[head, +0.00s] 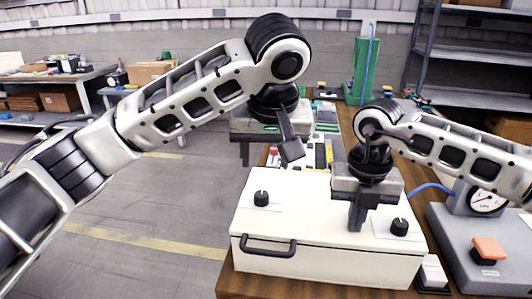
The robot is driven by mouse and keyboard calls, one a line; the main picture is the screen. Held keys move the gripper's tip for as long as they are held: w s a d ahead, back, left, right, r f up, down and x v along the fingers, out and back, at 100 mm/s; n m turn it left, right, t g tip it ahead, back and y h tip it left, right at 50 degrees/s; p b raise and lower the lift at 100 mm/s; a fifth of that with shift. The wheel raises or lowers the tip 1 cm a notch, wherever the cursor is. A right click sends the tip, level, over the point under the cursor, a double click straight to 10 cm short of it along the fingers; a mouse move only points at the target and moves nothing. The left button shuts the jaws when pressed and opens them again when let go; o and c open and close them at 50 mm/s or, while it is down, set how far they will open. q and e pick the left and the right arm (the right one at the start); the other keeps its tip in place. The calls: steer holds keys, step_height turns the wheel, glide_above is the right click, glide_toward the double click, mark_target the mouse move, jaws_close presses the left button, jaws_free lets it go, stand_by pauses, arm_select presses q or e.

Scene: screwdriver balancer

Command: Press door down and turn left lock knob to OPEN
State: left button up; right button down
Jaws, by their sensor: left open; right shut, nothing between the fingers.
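A white box with a flat white door (310,215) on top sits on the wooden table. The left lock knob (261,198) is black and stands on a white plate on the door's left side. The right lock knob (399,227) is a similar black knob on the right side. A black handle (268,247) is on the front face. My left gripper (269,156) is open and empty, above and behind the left knob, apart from it. My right gripper (357,222) is shut and empty, pointing down over the door just left of the right knob. Whether its tips touch the door I cannot tell.
A grey unit with a pressure gauge (487,200) and an orange-topped button (489,250) stands at right. A white switch block (433,272) is beside the box. A green stand (364,65) and small items are behind. Open floor lies left.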

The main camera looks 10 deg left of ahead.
steer(key=shift+r+p, duration=1.85)
steer(key=shift+r, duration=1.6)
steer(key=shift+f, duration=0.1)
